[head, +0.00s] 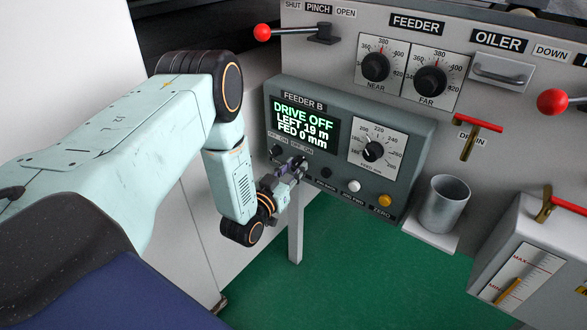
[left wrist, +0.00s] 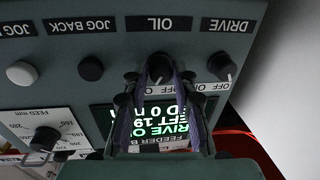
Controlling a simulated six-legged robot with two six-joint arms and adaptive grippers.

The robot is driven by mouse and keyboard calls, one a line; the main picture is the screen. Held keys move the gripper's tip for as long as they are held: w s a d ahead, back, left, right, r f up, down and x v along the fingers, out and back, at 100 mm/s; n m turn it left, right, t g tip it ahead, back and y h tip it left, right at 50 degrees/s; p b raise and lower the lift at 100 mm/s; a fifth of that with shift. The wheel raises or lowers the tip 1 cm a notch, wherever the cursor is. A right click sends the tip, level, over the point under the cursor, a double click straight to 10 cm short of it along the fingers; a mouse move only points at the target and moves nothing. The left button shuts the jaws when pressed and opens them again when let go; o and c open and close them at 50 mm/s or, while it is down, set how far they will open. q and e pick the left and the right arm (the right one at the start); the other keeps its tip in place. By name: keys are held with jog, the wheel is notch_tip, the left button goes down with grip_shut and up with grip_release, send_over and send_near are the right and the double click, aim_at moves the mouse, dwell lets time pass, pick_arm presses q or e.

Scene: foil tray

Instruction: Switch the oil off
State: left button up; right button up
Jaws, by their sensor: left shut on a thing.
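The feeder B control box (head: 425,150) is grey, with a lit screen (head: 303,124) reading DRIVE OFF, LEFT 19 m, FED 0 mm. My left gripper (head: 299,166) is at the row of controls under the screen. In the left wrist view, upside down, its two fingers are shut on the black oil knob (left wrist: 160,65), beside the OIL label (left wrist: 162,24). My right gripper is not in view.
Black jog back (left wrist: 91,68) and white jog (left wrist: 21,73) buttons sit beside the oil knob. The feed dial (head: 374,152), yellow zero button (head: 385,201) and metal cup (head: 444,204) are to the right. A red-handled drain valve (head: 477,126) sticks out above the cup.

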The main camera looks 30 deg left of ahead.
pick_arm(q)
grip_shut()
jog(key=shift+n, duration=0.4)
jog(key=n, duration=0.4)
jog(key=shift+a+r+g+p, duration=0.1)
jog(key=shift+r+g+p, duration=0.05)
jog(key=shift+g+p, duration=0.2)
jog(key=n, duration=0.3)
jog(key=shift+n+h, duration=0.3)
jog(key=shift+h, duration=0.1)
jog(key=shift+a+n+g+b, duration=0.1)
jog(key=shift+n+g+b, duration=0.25)
jog(key=shift+n, duration=0.95)
jog(key=o, duration=0.9)
grip_release()
